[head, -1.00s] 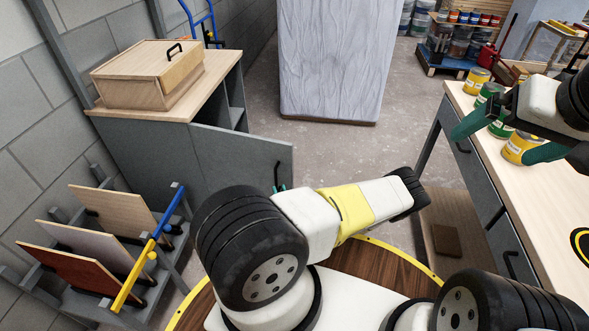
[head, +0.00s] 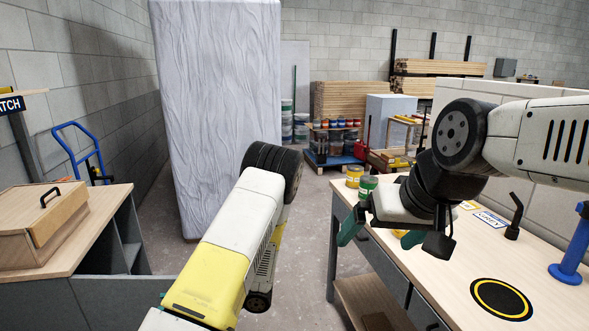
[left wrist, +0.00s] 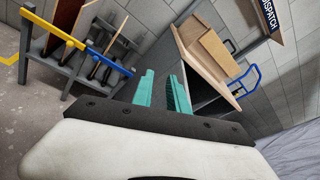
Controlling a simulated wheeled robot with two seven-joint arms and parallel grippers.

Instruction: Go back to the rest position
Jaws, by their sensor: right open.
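My left gripper (left wrist: 163,92) shows in the left wrist view with its two teal fingers apart and nothing between them. In the head view my left arm fills the lower middle, and only a sliver of teal shows at the lower left, by the grey cabinet. My right gripper (head: 379,236) is in the head view, over the near left part of the workbench (head: 440,285). Its teal fingers are spread and point down, with nothing held between them.
A wooden box with a black handle (head: 43,226) sits on the grey cabinet at left. A yellow can (head: 354,176) and a green can (head: 368,187) stand on the workbench, beyond the right gripper. A tall wrapped block (head: 215,110) stands behind. Floor between cabinet and workbench is open.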

